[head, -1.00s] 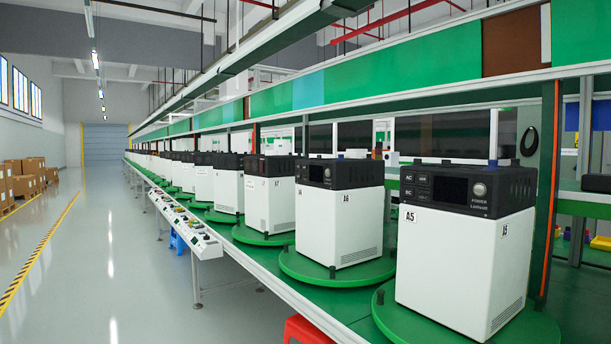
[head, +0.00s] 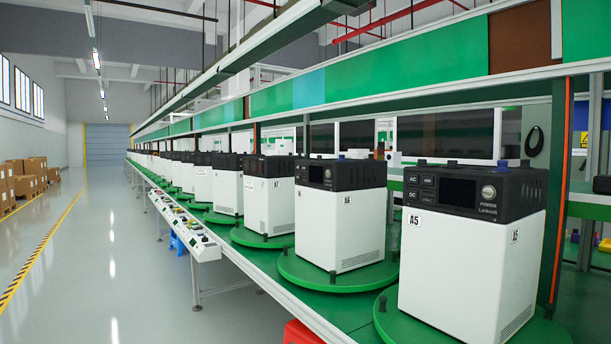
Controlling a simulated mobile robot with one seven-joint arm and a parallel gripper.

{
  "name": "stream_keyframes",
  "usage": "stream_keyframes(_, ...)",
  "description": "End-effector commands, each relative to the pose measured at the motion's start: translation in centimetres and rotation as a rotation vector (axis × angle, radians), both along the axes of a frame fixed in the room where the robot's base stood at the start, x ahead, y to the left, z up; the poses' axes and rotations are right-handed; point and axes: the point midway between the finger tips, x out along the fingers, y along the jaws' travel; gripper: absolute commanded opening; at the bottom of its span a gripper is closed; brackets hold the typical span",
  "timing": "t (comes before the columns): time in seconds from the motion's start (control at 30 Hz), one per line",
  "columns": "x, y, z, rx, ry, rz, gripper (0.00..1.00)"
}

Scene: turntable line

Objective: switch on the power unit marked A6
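The power unit marked A6 (head: 337,228) is a white box with a black top, second from the front in the row. It stands upright on a round green turntable (head: 290,268). Its A6 label shows on the side face turned to the right. Its dark front panel (head: 317,174), with a small screen, is turned left and seen at a slant. I cannot make out its buttons or whether it is on. My gripper is not in view.
Unit A5 (head: 465,262) stands nearest on its own turntable, right of A6. Unit A7 (head: 268,200) and several more recede behind. A sloped control panel (head: 204,246) with buttons lines the left edge. A red stool (head: 302,332) is below. The left aisle is clear.

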Motion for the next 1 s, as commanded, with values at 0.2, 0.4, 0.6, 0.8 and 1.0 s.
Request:
stream_keyframes(0.2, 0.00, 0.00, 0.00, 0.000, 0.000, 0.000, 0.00)
stream_keyframes(0.4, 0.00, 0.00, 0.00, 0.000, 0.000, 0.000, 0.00)
stream_keyframes(0.6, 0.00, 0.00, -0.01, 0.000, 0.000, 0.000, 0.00)
stream_keyframes(0.8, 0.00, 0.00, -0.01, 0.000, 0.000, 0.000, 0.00)
stream_keyframes(1.0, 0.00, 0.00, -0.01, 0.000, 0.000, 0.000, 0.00)
